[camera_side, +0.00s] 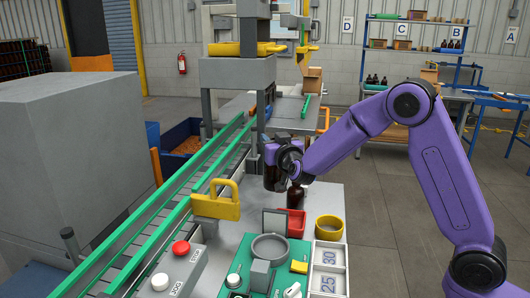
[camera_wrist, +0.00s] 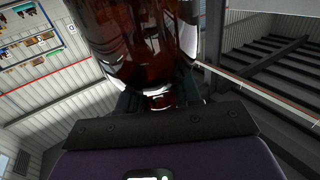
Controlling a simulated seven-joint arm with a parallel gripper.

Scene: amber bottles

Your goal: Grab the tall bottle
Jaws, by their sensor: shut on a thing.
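My gripper (camera_side: 276,160) is shut on a dark amber bottle (camera_side: 271,180) at the back of the workbench, beside the conveyor. In the wrist view this bottle (camera_wrist: 145,45) fills the upper middle, large and glossy, between dark fingers that are partly hidden behind the palm edge. Its full height cannot be seen in either view. A second amber bottle (camera_side: 296,196) stands upright just right of the held one, behind the red bin. Whether the held bottle touches the bench is unclear.
On the bench are a red bin (camera_side: 297,229), a yellow ring-shaped cup (camera_side: 329,227), a grey round dish (camera_side: 270,247) and a numbered white tray (camera_side: 328,269). A yellow padlock-like block (camera_side: 215,205) sits near the green-railed conveyor (camera_side: 150,225). Open floor lies right of the bench.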

